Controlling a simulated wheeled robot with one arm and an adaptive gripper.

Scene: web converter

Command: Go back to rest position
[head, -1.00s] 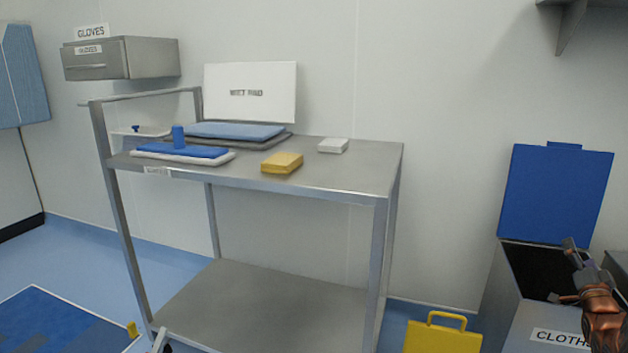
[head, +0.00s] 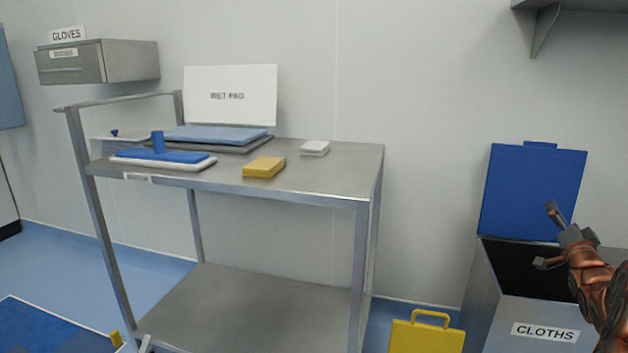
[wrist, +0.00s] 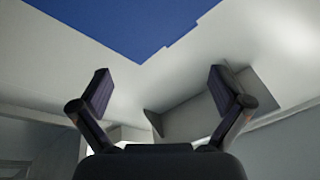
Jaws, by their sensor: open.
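My gripper (head: 546,237) is at the right edge of the head view, in front of the open cloths bin (head: 530,300). Its fingers are spread apart. In the wrist view my gripper (wrist: 160,92) shows two parted fingers with nothing between them. The bin's blue lid (head: 530,190) stands up against the wall, and the bin's inside looks dark. A large blue surface, which looks like the lid, fills the top of the wrist view (wrist: 125,22).
A steel trolley (head: 330,180) holds a yellow block (head: 264,167), a white block (head: 315,148), a blue-topped pad (head: 185,157) and folded blue cloths (head: 215,134). A yellow case (head: 427,335) stands between trolley and bin. A wall shelf (head: 580,5) is above right.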

